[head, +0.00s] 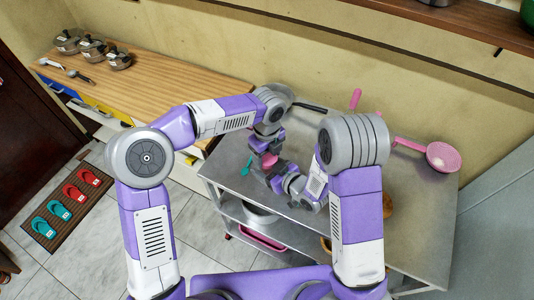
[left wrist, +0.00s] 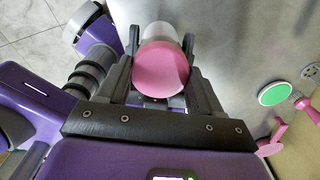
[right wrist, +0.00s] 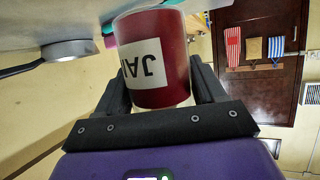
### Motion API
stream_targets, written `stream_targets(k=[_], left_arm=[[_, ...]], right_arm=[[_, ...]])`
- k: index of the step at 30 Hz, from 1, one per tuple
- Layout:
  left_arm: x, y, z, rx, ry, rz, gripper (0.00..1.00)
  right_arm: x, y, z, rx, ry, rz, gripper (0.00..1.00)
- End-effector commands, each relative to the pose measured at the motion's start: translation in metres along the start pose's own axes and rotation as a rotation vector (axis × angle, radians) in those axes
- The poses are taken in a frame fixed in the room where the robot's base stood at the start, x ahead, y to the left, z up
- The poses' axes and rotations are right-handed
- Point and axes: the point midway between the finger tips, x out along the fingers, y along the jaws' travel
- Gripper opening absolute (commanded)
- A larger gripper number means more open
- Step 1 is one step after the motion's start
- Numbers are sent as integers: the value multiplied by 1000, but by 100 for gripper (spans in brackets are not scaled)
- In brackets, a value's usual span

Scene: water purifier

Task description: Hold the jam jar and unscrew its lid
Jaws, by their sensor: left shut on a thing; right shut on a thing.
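The jam jar (right wrist: 178,70) is dark red with a white label; its lettering is upside down in the right wrist view. Its pink round lid (left wrist: 160,70) faces the left wrist camera, with a whitish part of the jar (left wrist: 157,33) behind it. My left gripper (left wrist: 165,72) is shut with its fingers on both sides of the lid. My right gripper (right wrist: 162,88) is shut around the jar's body. In the head view both grippers meet at the jar above the left part of the metal table, and the pink lid (head: 269,159) shows small between them.
The metal table (head: 237,182) carries a pink strainer (head: 442,156) at right, a black-handled pan (head: 308,106) at the back and a teal utensil (head: 246,167) near the jar. A wooden counter (head: 150,80) with several pots stands at left.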

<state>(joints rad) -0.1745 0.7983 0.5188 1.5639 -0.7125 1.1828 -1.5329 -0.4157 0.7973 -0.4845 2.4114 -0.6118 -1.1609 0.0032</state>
Motion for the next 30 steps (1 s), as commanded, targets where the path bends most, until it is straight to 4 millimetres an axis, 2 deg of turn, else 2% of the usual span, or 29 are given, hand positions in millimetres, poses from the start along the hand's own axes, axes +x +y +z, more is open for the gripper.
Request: stream_targets(k=[1,2,5,8,15,21,30], left_arm=[[0,0,0,0,0,1,34],[0,0,0,0,0,1,29],[0,0,0,-13,0,1,29],[0,0,-1,-101,-1,1,29],[-1,0,-1,-544,-1,0,29],[-1,0,-1,-782,0,1,29],[-1,0,-1,-816,1,2,29]], right_arm=[[0,0,-1,0,2,1,0],[0,0,-1,0,2,1,0],[0,1,0,0,2,2,0],[0,1,0,0,2,2,0],[0,1,-1,0,2,2,0],[0,1,-1,1,2,3,0],[0,1,-1,1,2,3,0]])
